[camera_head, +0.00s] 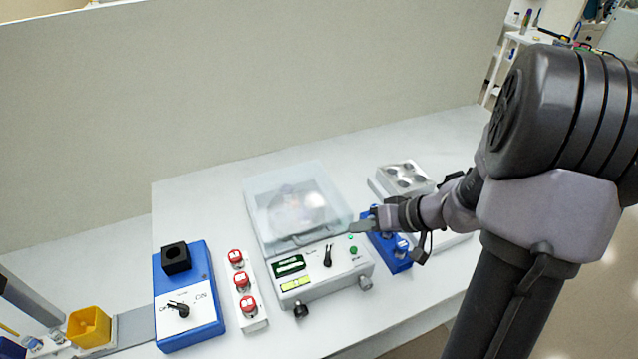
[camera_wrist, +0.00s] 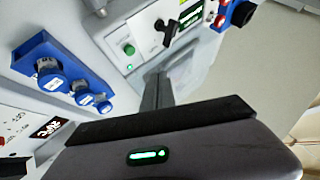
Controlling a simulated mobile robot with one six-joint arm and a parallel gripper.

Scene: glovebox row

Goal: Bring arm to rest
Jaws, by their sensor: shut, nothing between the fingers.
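My gripper (camera_head: 362,224) is shut and empty. My arm comes in from the right and hides part of the table. In the wrist view the shut fingers (camera_wrist: 158,90) point toward the same device's front panel (camera_wrist: 140,35), with its black knob and green button. A blue block with round blue caps (camera_head: 390,248) is just below and beside the gripper, and it also shows in the wrist view (camera_wrist: 60,75).
A metal block with round wells (camera_head: 405,176) stands behind my wrist. A strip of red-capped switches (camera_head: 243,285), a blue box with an ON/OFF knob (camera_head: 205,290) and a yellow cup (camera_head: 88,326) stand to the left. A tall grey panel (camera_head: 250,90) closes the back.

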